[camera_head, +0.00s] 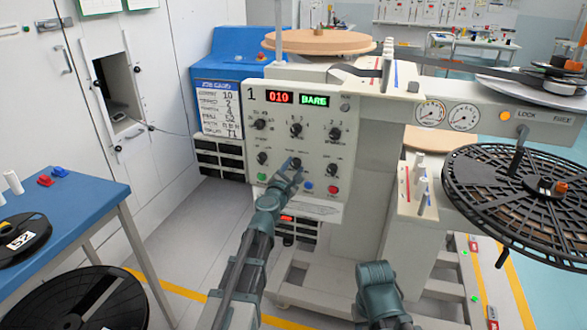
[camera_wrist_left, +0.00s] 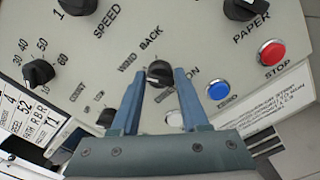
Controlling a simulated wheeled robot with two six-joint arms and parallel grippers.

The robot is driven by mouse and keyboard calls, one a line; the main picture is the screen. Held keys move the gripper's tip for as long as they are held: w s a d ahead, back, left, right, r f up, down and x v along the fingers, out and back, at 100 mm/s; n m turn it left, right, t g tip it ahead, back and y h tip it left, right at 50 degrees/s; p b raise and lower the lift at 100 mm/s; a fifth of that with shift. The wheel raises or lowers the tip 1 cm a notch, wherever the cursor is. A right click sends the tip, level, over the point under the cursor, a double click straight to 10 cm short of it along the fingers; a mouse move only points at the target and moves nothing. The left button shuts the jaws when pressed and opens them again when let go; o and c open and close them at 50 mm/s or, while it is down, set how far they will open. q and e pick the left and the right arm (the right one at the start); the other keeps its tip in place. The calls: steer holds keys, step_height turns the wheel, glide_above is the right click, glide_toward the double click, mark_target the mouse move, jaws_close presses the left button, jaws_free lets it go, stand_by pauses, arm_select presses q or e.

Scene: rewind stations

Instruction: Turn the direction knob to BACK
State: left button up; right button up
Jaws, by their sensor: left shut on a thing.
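The control panel (camera_head: 310,112) of station 1 stands in the middle of the head view, with lit displays and several black knobs. The direction knob (camera_wrist_left: 160,71) is small and black, with the words WIND and BACK printed above it in the left wrist view. My left gripper (camera_head: 292,168) reaches the panel's lower row; in the left wrist view (camera_wrist_left: 160,77) its two blue fingers stand on either side of this knob, shut on it. Which word the knob's pointer faces is too small to tell. My right gripper does not show; only a part of my right arm is seen.
A blue button (camera_wrist_left: 219,90) and a red STOP button (camera_wrist_left: 273,52) sit right of the knob. A green button (camera_head: 262,177) is at the panel's lower left. A black reel (camera_head: 520,195) stands at right, and a blue table (camera_head: 75,212) at left.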

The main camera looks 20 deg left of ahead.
arm_select(q)
jaws_close()
steer(key=shift+m, duration=0.3)
steer(key=m, duration=0.5)
steer(key=shift+m, duration=0.4)
steer(key=m, duration=0.5)
steer(key=shift+s+f+m, duration=0.1)
steer(key=shift+m, duration=0.3)
steer(key=o, duration=1.1)
jaws_free()
steer(key=shift+s, duration=0.1)
